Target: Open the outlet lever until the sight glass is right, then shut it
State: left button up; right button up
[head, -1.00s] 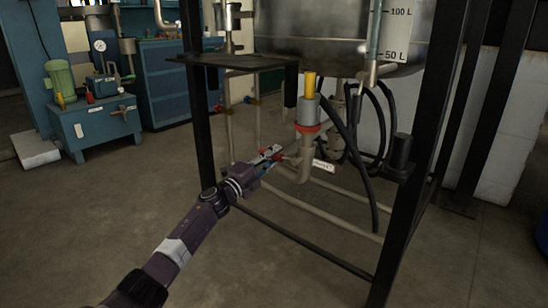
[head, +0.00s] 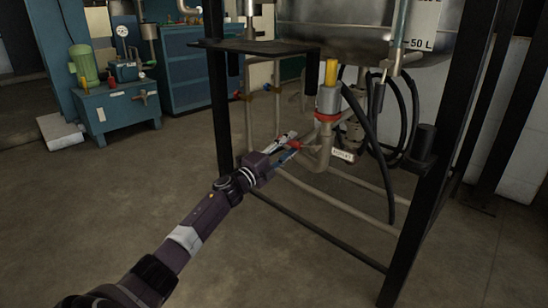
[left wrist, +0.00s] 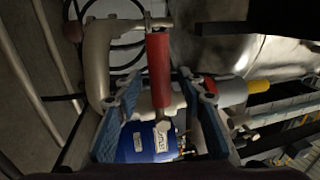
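The outlet lever, a red handle (left wrist: 158,70), shows in the left wrist view between the two fingers of my left gripper (left wrist: 160,112). The fingers are spread, with gaps on both sides of the handle. In the head view my left gripper (head: 286,150) is at the red lever (head: 293,146), beside the outlet pipe with its white label (head: 343,155). The lever's exact angle is hard to read. The sight glass (head: 401,28) stands before the tank with a 50 L mark; its upper part is cut off and its liquid level cannot be read. My right gripper is out of view.
The dark frame's legs (head: 217,90) and low crossbar (head: 315,228) stand close around the outlet. Black hoses (head: 370,140) hang right of the pipe. A yellow-topped grey fitting (head: 329,98) rises above the lever. Open floor lies in front; a blue bench (head: 115,115) stands at left.

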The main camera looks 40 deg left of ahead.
pick_arm(q)
jog(key=s+f, duration=0.2)
jog(key=s, duration=0.8)
jog(key=shift+a, duration=0.2)
jog(key=shift+s, duration=0.1)
